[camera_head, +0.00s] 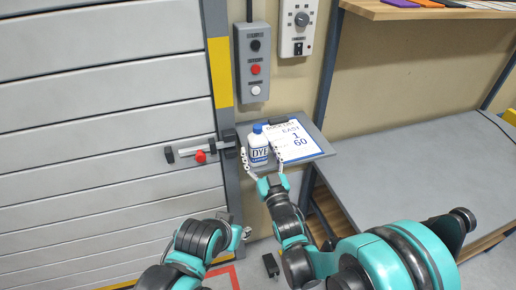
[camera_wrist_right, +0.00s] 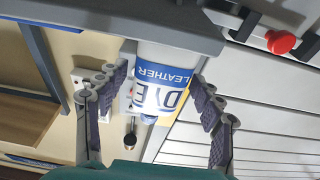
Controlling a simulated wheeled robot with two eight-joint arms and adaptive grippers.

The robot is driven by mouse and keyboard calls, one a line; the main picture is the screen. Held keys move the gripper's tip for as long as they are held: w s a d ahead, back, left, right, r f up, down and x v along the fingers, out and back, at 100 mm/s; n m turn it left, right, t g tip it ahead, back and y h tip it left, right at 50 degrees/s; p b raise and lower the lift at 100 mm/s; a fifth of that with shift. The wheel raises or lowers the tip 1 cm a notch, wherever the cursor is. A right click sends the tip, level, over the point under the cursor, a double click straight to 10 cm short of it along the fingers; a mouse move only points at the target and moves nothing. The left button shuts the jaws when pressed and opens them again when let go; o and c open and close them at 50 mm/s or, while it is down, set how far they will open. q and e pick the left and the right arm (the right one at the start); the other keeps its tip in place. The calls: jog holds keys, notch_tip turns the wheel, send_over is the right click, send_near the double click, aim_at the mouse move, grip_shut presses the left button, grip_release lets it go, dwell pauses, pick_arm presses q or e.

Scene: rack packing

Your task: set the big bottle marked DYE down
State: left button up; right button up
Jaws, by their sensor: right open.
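The white and blue bottle marked DYE (camera_head: 258,147) stands upright on a small grey wall shelf (camera_head: 322,152), beside a clipboard. In the right wrist view, which is upside down, the DYE bottle (camera_wrist_right: 165,80) has its base at the shelf (camera_wrist_right: 120,33). My right gripper (camera_head: 262,160) is open, with one finger on each side of the bottle; in the wrist view (camera_wrist_right: 160,105) gaps show between the fingers and the bottle. My left gripper (camera_head: 240,233) is low, in front of the door, away from the bottle; its jaws are too small to read.
The clipboard (camera_head: 297,143) with a printed sheet lies right of the bottle. A door latch with a red knob (camera_head: 201,157) is close on the left. A button box (camera_head: 252,65) hangs above. A grey bench (camera_head: 420,165) at the right has a wide bare top.

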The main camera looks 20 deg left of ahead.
jog(key=v, duration=0.4)
jog(key=shift+s+d, duration=0.1)
jog(key=b, duration=0.2)
send_near(260, 155)
jog(key=shift+w, duration=0.25)
